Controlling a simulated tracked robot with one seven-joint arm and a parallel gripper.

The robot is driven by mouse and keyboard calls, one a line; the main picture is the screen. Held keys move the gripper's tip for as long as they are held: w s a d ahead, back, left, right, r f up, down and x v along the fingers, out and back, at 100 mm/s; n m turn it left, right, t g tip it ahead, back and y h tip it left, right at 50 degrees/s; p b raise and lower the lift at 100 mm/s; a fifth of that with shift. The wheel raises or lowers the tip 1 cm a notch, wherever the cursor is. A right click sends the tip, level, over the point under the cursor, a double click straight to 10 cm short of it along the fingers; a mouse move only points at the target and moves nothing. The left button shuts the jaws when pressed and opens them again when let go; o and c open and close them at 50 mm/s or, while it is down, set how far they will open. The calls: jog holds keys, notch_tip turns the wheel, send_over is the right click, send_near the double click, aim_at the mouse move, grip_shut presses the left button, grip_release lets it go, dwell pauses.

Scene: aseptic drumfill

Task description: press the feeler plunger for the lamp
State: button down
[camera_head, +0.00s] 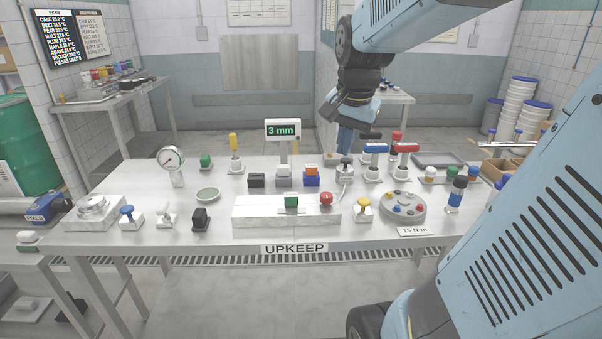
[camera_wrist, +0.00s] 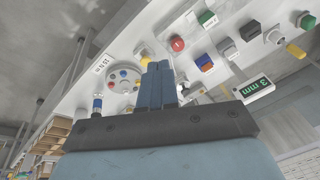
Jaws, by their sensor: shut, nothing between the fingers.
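My gripper (camera_head: 345,150) is shut and empty, pointing down over the right middle of the UPKEEP bench. Its closed blue fingers also show in the wrist view (camera_wrist: 158,68). Just below the fingertips stands a small dark-topped plunger-like piece (camera_head: 345,171) on a pale base, with a thin pale cable beside it. I cannot tell whether the fingers touch it. In the wrist view the fingers hide most of that spot. No label shows which piece is the feeler plunger. A display (camera_head: 283,130) reads 3 mm in green. No lamp can be made out with certainty.
Red and blue-handled valves (camera_head: 406,160) stand close right of my gripper. A red button (camera_head: 326,199) and green block (camera_head: 291,201) sit on a white plinth in front. An orange and blue block (camera_head: 311,179) is left. A round grey disc (camera_head: 404,207) lies front right.

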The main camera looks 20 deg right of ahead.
jog(key=w+d+f+m+g, duration=0.1)
jog(key=w+d+f+m, duration=0.1)
jog(key=w+d+m, duration=0.35)
jog(key=m+g, duration=0.2)
jog(key=m, duration=0.5)
send_over(365, 200)
jog(key=shift+y, duration=0.4)
notch_tip(365, 200, down, 6)
jog(key=shift+d+r, duration=0.1)
jog(key=shift+r, duration=0.15)
jog(key=shift+f, duration=0.1)
notch_tip(365, 200, down, 14)
jog(key=shift+r, duration=0.1)
jog(key=shift+f, duration=1.1)
jog(key=shift+s, duration=0.1)
